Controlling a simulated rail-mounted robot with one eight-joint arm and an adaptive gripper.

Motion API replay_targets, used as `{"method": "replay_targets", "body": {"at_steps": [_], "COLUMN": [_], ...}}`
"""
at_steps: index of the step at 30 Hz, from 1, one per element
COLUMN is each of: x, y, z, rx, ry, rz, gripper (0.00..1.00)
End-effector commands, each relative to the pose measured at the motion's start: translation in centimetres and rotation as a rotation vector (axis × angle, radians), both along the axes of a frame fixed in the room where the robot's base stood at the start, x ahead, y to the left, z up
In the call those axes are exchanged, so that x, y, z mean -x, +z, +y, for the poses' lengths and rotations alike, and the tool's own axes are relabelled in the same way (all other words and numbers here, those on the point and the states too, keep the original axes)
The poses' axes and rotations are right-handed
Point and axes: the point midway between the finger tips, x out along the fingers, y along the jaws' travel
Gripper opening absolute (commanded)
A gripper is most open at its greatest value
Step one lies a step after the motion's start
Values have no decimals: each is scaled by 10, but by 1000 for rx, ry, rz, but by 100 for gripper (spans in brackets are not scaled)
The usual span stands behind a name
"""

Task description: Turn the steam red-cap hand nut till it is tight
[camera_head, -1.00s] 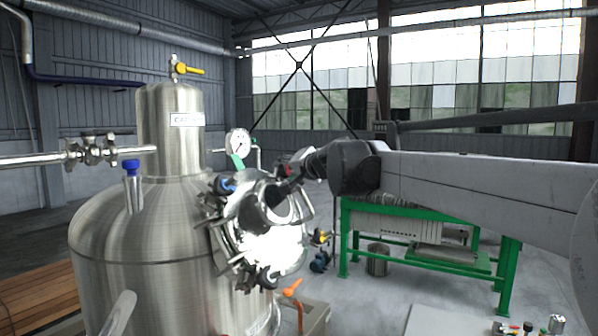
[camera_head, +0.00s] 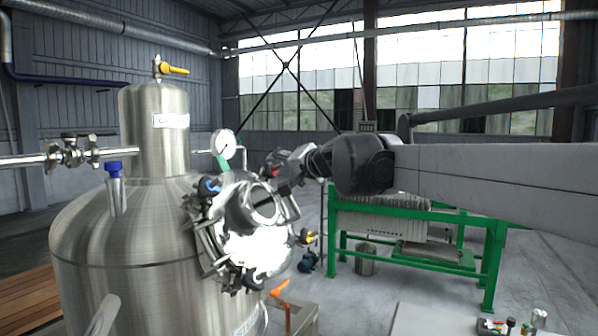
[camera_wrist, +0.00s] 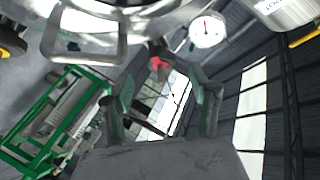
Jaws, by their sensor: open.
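The steam red-cap hand nut shows as a small red cap (camera_wrist: 158,63) at the rim of the shiny lid in the wrist view. My gripper (camera_wrist: 160,84) is open there, one finger on each side of the picture's middle. The red cap appears between and beyond the fingertips, and I see no finger closed on it. In the head view my gripper (camera_head: 288,178) is at the upper right of the round lid (camera_head: 258,245) on the steel tank (camera_head: 130,240). The nut is hard to tell apart from my gripper there.
A pressure gauge (camera_head: 223,145) stands close behind the lid and also shows in the wrist view (camera_wrist: 207,30). Blue-, red- and yellow-capped clamps ring the lid. A green-framed press (camera_head: 410,235) stands behind my arm. Open floor lies between.

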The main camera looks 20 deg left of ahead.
Motion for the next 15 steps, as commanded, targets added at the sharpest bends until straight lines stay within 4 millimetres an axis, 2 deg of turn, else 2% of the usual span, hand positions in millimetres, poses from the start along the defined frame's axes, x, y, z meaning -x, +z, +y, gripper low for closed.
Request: {"method": "replay_targets", "body": {"at_steps": [6,15], "x": [23,38], "y": [8,12], "z": [-26,-41], "rx": [-1,1], "ry": [0,-1], "rz": [1,0], "gripper": [56,56]}}
